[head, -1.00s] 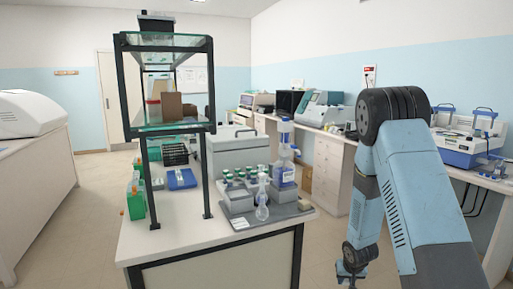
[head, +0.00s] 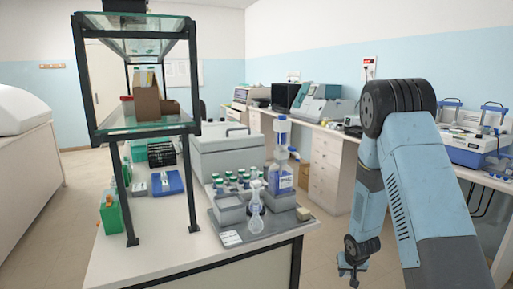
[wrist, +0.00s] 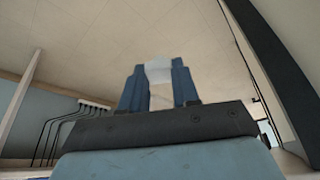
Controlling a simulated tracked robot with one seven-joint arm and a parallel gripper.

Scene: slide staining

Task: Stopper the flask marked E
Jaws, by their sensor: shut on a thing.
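My gripper (head: 352,270) hangs low at the right of the bench in the head view, apart from everything on it. In the wrist view my gripper (wrist: 159,88) is shut on a small whitish, translucent piece (wrist: 159,68), which looks like a stopper; its lower part narrows between the blue fingers. A small clear glass flask (head: 254,222) stands at the front of a grey tray (head: 231,237) on the bench, left of my gripper. No letter can be read on it. Whether its mouth is open or covered is too small to tell.
A grey block with several green-capped vials (head: 230,208) and a blue-labelled bottle (head: 281,182) stand behind the flask. A black-framed glass shelf (head: 140,122) rises at the bench's left. A side counter (head: 330,148) with instruments runs along the right wall. Floor is free between.

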